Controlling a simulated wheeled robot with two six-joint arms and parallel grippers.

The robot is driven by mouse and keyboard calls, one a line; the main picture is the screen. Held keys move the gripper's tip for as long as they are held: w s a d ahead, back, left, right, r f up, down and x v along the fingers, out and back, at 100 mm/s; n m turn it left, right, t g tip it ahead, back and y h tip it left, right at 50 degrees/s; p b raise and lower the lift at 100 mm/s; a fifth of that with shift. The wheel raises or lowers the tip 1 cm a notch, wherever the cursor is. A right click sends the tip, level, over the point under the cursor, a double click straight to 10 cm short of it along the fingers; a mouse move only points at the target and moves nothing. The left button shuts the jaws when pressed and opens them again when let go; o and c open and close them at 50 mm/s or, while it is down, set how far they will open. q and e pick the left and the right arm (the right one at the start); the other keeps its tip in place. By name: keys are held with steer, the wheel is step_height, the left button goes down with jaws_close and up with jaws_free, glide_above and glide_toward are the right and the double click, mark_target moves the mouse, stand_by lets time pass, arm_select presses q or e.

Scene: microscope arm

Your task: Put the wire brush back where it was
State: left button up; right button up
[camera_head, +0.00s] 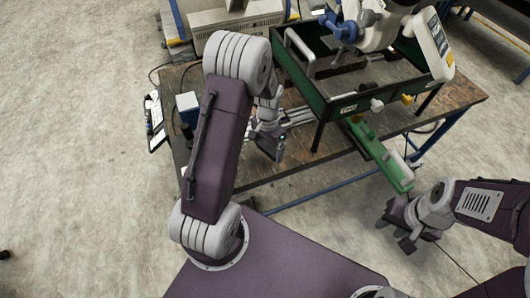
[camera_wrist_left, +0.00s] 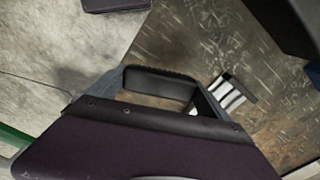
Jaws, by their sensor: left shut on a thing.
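My left gripper (camera_head: 269,146) is over the brown worktable (camera_head: 330,143), left of the green frame. In the left wrist view my left gripper (camera_wrist_left: 160,95) is shut on a dark block with a rough, bristly edge, which looks like the wire brush (camera_wrist_left: 160,83). The gripper hides part of the brush, and in the head view I cannot make the brush out clearly. My right gripper (camera_head: 397,228) is open and empty, off the table's front right side above the floor.
A green-walled tray frame (camera_head: 340,104) stands at the table's back right, with a white device (camera_head: 436,45) above it. A green bar (camera_head: 385,160) projects past the table's front edge. A small white-and-blue box (camera_head: 188,104) stands at the left. Pale rails (camera_head: 298,117) lie near my left gripper.

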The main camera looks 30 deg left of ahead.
mark_target(265, 158)
arm_select(q)
steer(key=shift+w+a+f, duration=0.15)
steer(key=shift+a+f, duration=0.25)
steer(key=shift+a, duration=0.3)
steer(key=shift+f, duration=2)
steer(key=shift+d, duration=0.1)
steer(key=shift+f, duration=0.15)
steer(key=o, duration=1)
steer(key=shift+o, duration=0.2)
step_height(265, 158, up, 12)
steer(key=shift+r, duration=0.25)
steer(key=s+d+r+n, duration=0.1)
steer(key=s+d+n, duration=0.1)
steer(key=s, duration=0.4)
steer(key=s+d+r+n+t, duration=0.1)
steer(key=s+d, duration=0.4)
steer(key=s, duration=0.1)
steer(key=shift+s+d+n, duration=0.25)
steer(key=shift+s+n, duration=0.05)
steer(key=shift+n, duration=0.1)
